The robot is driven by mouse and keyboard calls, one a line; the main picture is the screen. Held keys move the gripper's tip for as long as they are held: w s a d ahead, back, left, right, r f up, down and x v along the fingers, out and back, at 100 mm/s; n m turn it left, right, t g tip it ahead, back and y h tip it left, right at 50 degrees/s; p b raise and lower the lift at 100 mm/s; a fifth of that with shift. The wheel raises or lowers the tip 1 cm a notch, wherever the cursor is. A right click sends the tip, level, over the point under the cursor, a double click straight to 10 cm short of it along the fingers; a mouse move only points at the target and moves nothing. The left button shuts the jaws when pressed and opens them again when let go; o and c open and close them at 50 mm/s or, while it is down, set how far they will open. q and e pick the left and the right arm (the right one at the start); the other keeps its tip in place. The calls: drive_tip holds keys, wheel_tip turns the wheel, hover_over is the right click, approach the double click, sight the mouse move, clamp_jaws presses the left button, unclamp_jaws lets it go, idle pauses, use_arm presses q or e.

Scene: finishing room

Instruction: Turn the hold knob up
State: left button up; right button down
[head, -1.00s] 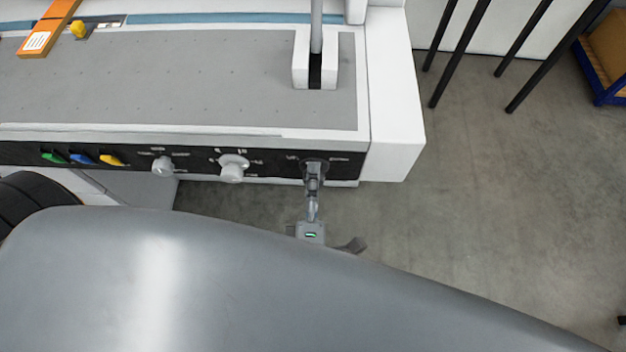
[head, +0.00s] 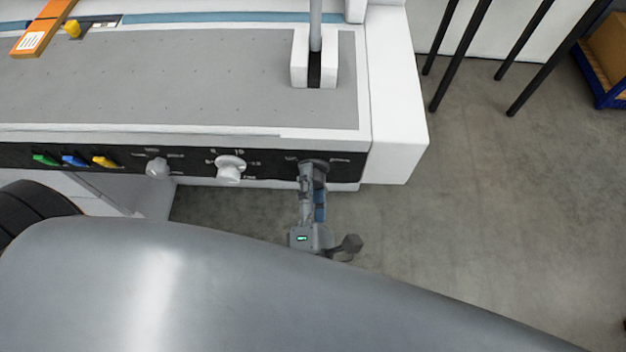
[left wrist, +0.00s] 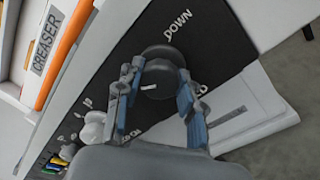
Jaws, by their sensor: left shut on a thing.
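The dark round knob (head: 315,161) sits at the right end of the black control panel (head: 270,160). In the left wrist view the knob (left wrist: 163,68) stands between my two fingers, with a small white mark on its side. My left gripper (head: 313,174) is shut on this knob, coming from below and in front. It also shows in the left wrist view (left wrist: 160,88), one finger on each side. My right gripper is not in view.
Two pale knobs (head: 230,167) and (head: 157,168), and green, blue and yellow switches (head: 74,160) line the panel to the left.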

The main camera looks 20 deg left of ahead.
use_arm(q)
drive_tip(key=o, duration=1.2)
drive_tip(key=v, duration=0.7)
drive_tip(key=shift+s, duration=0.25)
drive_tip(key=shift+d, duration=0.1)
